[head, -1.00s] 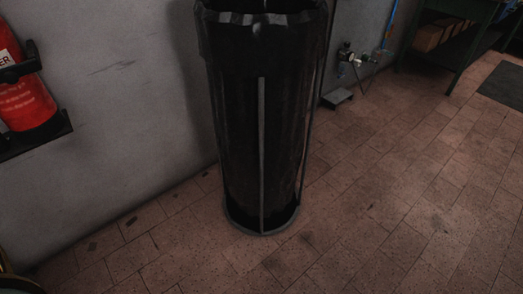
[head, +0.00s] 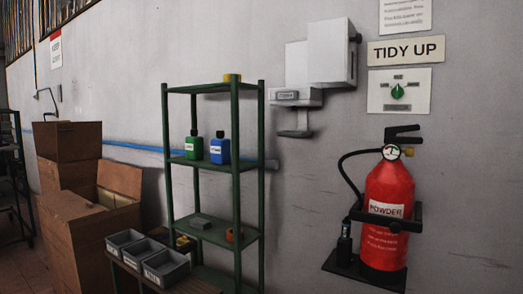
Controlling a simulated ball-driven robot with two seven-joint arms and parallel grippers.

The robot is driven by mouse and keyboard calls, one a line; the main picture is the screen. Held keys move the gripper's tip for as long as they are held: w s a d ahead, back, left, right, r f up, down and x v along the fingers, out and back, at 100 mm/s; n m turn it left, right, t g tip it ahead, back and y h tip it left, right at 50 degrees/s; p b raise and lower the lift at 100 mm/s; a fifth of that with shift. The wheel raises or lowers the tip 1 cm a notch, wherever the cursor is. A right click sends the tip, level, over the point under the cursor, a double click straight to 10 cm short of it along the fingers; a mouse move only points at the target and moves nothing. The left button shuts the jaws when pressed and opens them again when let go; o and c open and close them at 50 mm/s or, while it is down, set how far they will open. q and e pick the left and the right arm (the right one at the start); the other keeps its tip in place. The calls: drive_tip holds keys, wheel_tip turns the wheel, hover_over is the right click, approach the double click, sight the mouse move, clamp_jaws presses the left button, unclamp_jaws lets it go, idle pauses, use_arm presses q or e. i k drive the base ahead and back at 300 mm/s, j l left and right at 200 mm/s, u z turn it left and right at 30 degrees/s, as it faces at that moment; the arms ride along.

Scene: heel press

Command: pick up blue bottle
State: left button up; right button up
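The blue bottle (head: 220,151) stands upright on the second shelf from the top of a green metal rack (head: 236,180). It has a dark cap and a white label. A green bottle (head: 194,148) with a dark cap stands just left of it on the same shelf, a small gap apart. A rack post stands just right of the blue bottle. Neither of my grippers is in view.
Grey bins (head: 167,267) sit on a low bench in front of the rack. Cardboard boxes (head: 90,215) are stacked at left. A red fire extinguisher (head: 387,213) hangs on the wall at right.

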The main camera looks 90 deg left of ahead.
sight(220, 147)
drive_tip(key=u, duration=2.9)
drive_tip(key=z, duration=0.4)
